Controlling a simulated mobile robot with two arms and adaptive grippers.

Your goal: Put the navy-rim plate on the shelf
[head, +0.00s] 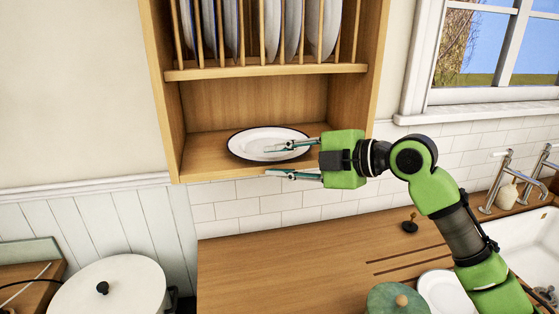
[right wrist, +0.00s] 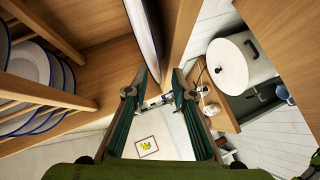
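The navy-rim plate (head: 262,138), white with a dark blue edge, lies face up on the lower shelf (head: 200,160) of the wooden rack and looks flat. My right gripper (head: 267,162) is at the shelf's front with its fingers apart. Its upper finger is over the plate and hides part of it; its lower finger is below the front edge of the shelf. In the right wrist view, the plate (right wrist: 149,35) shows nearly edge-on beside the shelf board, and the gripper (right wrist: 160,80) has a gap between its fingertips. My left gripper is out of view.
Several plates stand in the slotted rack (head: 265,70) above. The wooden counter (head: 270,260) below is mostly clear. A white lidded pot (head: 110,290), a green lid (head: 397,300) and another white plate (head: 445,290) are near the bottom. A tap (head: 500,180) and sink are at right.

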